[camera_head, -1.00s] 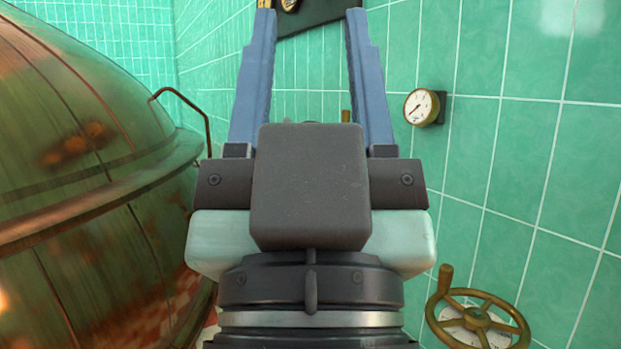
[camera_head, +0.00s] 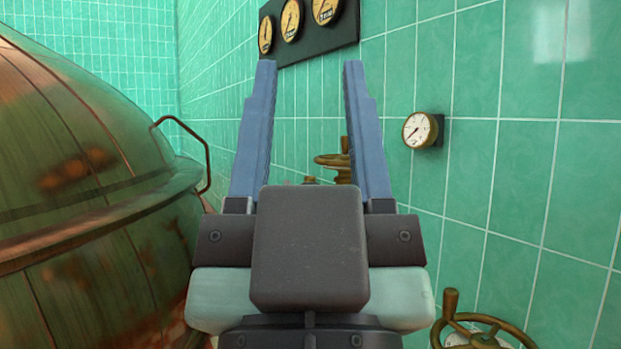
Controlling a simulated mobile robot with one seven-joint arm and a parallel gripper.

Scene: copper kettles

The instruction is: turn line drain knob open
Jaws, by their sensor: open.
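My gripper (camera_head: 309,68) points away from the camera with its two blue fingers spread wide and nothing between the tips. A brass valve knob (camera_head: 331,160) shows partly between the fingers, farther off along the green wall; my right finger hides part of it. A brass handwheel with an upright handle (camera_head: 451,302) is at the bottom right, cut off by the frame's edge. Nothing in view labels either one as the line drain knob. My gripper touches neither.
A large copper kettle (camera_head: 90,160) with a bent handle (camera_head: 207,160) fills the left. A small round gauge (camera_head: 418,130) sits on the green tiled wall (camera_head: 520,170) at right. A dark panel of three gauges (camera_head: 310,30) is at the top.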

